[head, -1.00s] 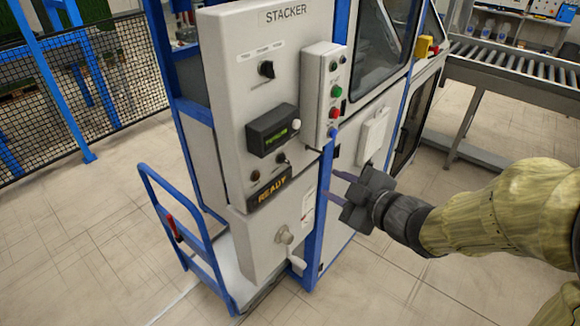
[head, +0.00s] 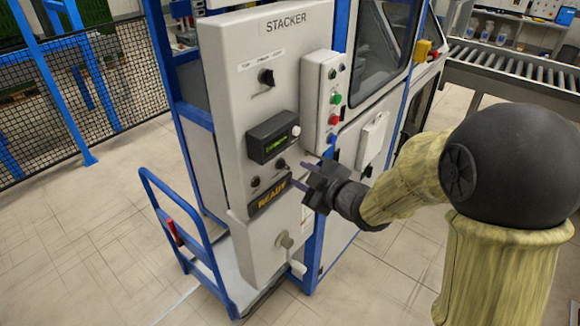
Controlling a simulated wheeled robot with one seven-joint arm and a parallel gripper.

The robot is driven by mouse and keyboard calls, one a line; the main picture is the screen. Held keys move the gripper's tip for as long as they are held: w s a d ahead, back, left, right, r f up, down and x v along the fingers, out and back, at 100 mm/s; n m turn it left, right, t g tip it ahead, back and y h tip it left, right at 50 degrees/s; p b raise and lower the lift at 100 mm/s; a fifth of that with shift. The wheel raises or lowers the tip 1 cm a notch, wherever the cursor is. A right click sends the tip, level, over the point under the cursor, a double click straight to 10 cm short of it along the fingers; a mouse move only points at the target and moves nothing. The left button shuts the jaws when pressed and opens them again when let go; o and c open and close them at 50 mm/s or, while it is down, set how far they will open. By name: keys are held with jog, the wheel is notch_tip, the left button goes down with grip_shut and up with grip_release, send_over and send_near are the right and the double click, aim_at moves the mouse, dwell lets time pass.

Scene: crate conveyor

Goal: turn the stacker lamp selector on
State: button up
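The panel marked STACKER (head: 228,120) faces me. A black rotary selector (head: 266,77) sits high on it under a row of small labels. Two small dark knobs, the left one (head: 255,182) and the right one (head: 281,163), sit below the display box, above the READY sign (head: 270,194). I cannot read which control is the lamp selector. My gripper (head: 298,174) is open and empty. Its two thin fingers point left at the panel, one above the other, just right of the right knob and the sign. I cannot tell whether they touch anything.
A black display box (head: 272,137) juts from the panel. A grey box with coloured buttons (head: 325,105) stands out to its right. A crank handle (head: 290,253) sticks out below. A blue cart (head: 205,240) stands at lower left. The floor in front is clear.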

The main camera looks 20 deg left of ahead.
aim_at(286, 167)
jog(key=p+x, duration=0.1)
jog(key=x, duration=0.5)
grip_shut()
